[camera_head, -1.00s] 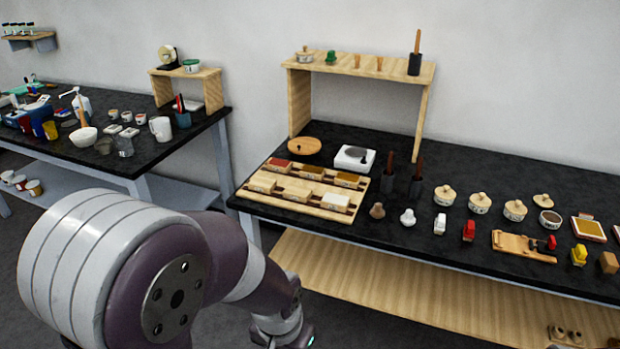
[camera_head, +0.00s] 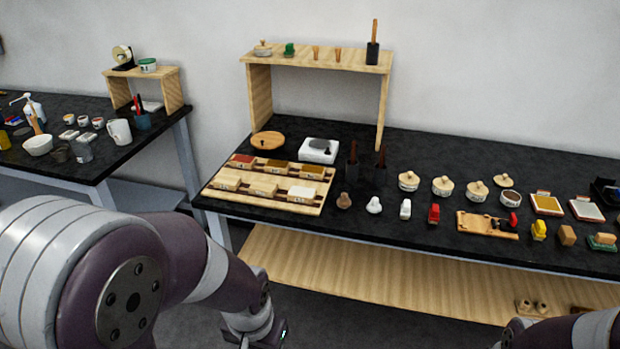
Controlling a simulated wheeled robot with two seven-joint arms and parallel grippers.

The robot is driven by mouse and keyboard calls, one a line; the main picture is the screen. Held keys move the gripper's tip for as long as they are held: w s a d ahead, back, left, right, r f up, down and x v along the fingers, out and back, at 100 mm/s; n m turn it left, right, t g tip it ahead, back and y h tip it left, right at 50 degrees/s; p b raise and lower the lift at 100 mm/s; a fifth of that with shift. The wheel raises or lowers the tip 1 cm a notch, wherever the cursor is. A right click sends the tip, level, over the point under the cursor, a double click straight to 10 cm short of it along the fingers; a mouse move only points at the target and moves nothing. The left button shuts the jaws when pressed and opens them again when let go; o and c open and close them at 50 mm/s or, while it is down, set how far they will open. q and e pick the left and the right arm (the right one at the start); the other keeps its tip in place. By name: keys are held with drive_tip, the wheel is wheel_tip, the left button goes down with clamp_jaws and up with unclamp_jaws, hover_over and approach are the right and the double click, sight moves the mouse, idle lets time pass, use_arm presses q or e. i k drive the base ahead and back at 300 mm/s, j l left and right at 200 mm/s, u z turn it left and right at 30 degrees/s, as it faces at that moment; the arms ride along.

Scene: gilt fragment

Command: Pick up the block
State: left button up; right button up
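A plain tan block (camera_head: 567,235) stands on the black tabletop near the front edge at the right. It sits between a yellow object (camera_head: 539,230) and a green-based piece with a tan top (camera_head: 602,241). Several other small blocks lie in a slotted wooden tray (camera_head: 312,208) at the left end of the table, among them a dark red one (camera_head: 243,161) and a white-topped one (camera_head: 302,193). I cannot tell which block is meant.
Lidded pots (camera_head: 443,186), small stamps and a wooden board (camera_head: 487,224) crowd the table's front half. A wooden riser (camera_head: 316,58) stands behind. A lower wooden shelf (camera_head: 370,275) runs underneath. A second black table (camera_head: 100,160) stands at the left.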

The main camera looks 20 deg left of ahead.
sight(307, 172)
drive_tip(key=i+j+z, duration=0.15)
drive_tip(key=i+j, duration=0.15)
drive_tip(key=i, duration=0.3)
drive_tip(key=i+j+z, duration=0.15)
drive_tip(key=i+j, duration=0.15)
drive_tip(key=i, duration=0.3)
drive_tip(key=i+j+z, duration=0.15)
drive_tip(key=i+j, duration=0.3)
drive_tip(key=i, duration=0.1)
